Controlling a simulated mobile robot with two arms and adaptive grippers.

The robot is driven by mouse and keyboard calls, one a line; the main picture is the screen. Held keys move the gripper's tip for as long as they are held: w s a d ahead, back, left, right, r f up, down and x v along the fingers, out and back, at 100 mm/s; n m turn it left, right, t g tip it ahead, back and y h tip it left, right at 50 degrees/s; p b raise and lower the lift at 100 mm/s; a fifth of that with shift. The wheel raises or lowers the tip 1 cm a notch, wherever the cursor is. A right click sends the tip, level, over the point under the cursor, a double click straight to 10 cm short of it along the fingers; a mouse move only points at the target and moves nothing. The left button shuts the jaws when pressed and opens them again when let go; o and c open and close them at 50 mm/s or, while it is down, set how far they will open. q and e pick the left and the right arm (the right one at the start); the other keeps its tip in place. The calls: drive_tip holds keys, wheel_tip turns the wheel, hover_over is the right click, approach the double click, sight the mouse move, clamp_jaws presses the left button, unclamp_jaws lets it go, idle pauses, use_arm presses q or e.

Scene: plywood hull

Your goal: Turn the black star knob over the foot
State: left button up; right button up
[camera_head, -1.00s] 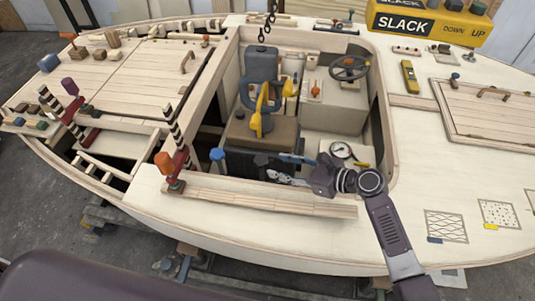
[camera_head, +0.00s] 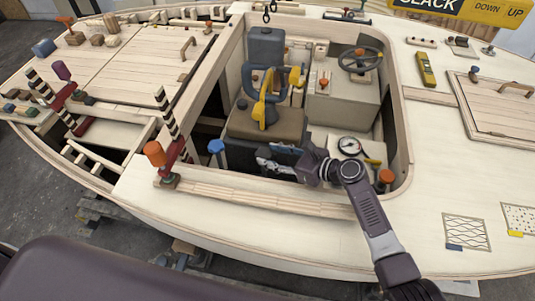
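My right gripper (camera_head: 268,164) reaches into the cockpit opening from the lower right. Its pale fingers point left, low in front of the dark seat base (camera_head: 240,158). They are small against the dark background, so I cannot tell whether they are open or shut, or touching anything. I cannot clearly make out the black star knob or its foot; the dark area around the fingers and the gripper body may hide them. My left gripper is not in view.
The seat (camera_head: 262,122) with yellow handles stands behind the gripper. A blue knob (camera_head: 216,147) is left of it, a round gauge (camera_head: 349,145) and an orange knob (camera_head: 386,177) right. A wooden rail (camera_head: 270,199) borders the opening in front.

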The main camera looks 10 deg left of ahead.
drive_tip(key=shift+x, duration=0.95)
clamp_jaws()
